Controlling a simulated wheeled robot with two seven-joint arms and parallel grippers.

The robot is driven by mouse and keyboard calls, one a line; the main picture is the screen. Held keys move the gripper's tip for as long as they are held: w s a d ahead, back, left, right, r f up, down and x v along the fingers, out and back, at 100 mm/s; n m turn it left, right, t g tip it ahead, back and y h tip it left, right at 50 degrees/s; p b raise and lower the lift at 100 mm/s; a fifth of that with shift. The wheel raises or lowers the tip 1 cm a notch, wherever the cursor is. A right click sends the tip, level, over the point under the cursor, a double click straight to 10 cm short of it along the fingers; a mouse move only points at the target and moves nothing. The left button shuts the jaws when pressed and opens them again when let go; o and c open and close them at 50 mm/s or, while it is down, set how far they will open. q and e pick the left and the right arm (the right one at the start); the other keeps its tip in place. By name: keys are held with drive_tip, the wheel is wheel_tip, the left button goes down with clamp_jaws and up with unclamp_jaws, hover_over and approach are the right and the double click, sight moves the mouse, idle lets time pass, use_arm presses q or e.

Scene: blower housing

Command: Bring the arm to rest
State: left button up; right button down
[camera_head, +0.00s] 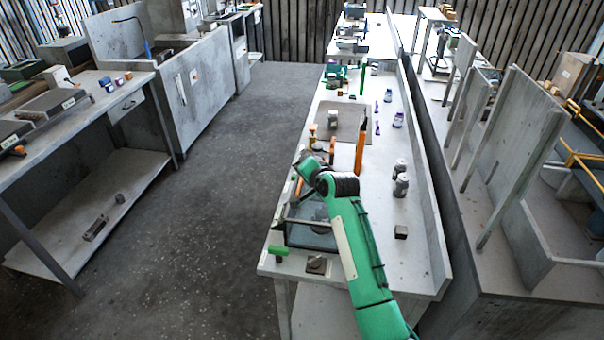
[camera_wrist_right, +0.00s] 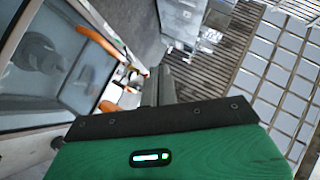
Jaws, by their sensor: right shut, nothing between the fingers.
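My right arm (camera_head: 352,235) is green and reaches in from the bottom right over the long bench. Its hand (camera_head: 308,168) is raised above the bench, and the fingertips are hard to make out in the head view. In the right wrist view my right gripper (camera_wrist_right: 158,88) is shut and empty. A glass-sided box with a dark frame (camera_head: 310,236) stands on the bench below and beside the arm. In the right wrist view this box (camera_wrist_right: 60,60) fills the left side, with a dark round part inside. My left gripper is not in view.
Grey-lidded bottles (camera_head: 401,185) and a small dark block (camera_head: 401,232) stand right of the arm. A raised wall (camera_head: 425,170) edges the bench. The floor (camera_head: 220,190) on the left is clear.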

drive_tip(key=shift+s+a+r, duration=0.1)
drive_tip(key=shift+s+r, duration=0.5)
drive_tip(key=shift+s, duration=0.05)
drive_tip(key=s+d+f+n+g+h, duration=0.1)
drive_tip(key=s+d+f, duration=0.2)
drive_tip(key=s+f, duration=0.35)
drive_tip(key=s+d+f+n+g+h, duration=0.15)
drive_tip(key=s+d+f, duration=0.25)
drive_tip(key=s, duration=0.5)
drive_tip(key=s+d+f+n+g, duration=0.2)
drive_tip(key=s+d+f, duration=0.1)
drive_tip(key=s+f, duration=0.3)
drive_tip(key=s+d+n+g+h, duration=0.1)
drive_tip(key=s+d+n+g, duration=0.2)
drive_tip(key=s, duration=1.1)
drive_tip(key=s+d+n+g+h, duration=0.15)
drive_tip(key=s+d, duration=0.25)
drive_tip(key=s, duration=0.9)
wheel_tip(320, 180, down, 32)
drive_tip(key=n, duration=0.1)
drive_tip(key=s+d+f+g, duration=0.1)
drive_tip(key=s+f, duration=0.8)
drive_tip(key=s+d+f+g, duration=0.1)
drive_tip(key=s+d+f, duration=0.1)
drive_tip(key=s+f, duration=0.7)
drive_tip(key=shift+s+d+f+b, duration=0.25)
drive_tip(key=shift+s+b, duration=0.05)
drive_tip(key=shift+s, duration=0.5)
